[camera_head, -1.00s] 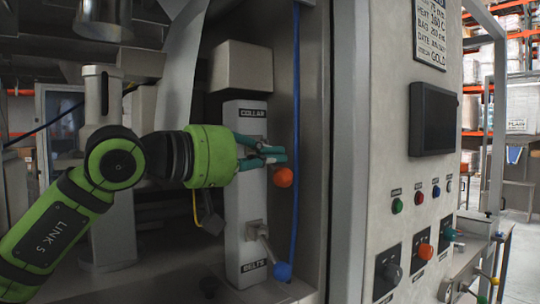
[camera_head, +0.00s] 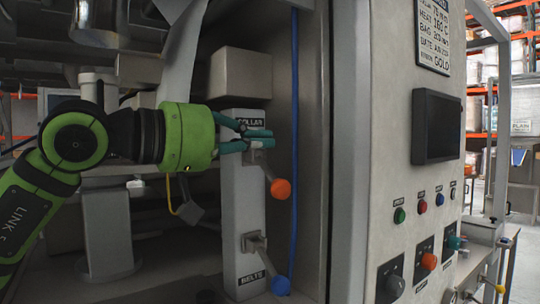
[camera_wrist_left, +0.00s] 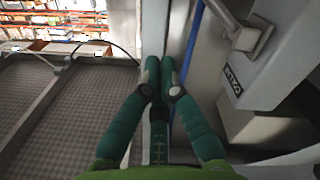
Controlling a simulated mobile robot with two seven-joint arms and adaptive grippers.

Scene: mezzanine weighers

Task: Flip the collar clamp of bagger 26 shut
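The collar clamp is a grey metal lever with an orange knob (camera_head: 281,188), on the upper part of a pale upright plate (camera_head: 242,190) in the head view. Its lever slants down and to the right from the pivot. My right gripper is not in view.
A second lever with a blue knob (camera_head: 281,285) sits lower, at the BELTS label. A grey box (camera_head: 240,73) tops the plate. A blue hose (camera_head: 294,150) runs down to the right of the levers. A control panel (camera_head: 410,170) with buttons stands further right.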

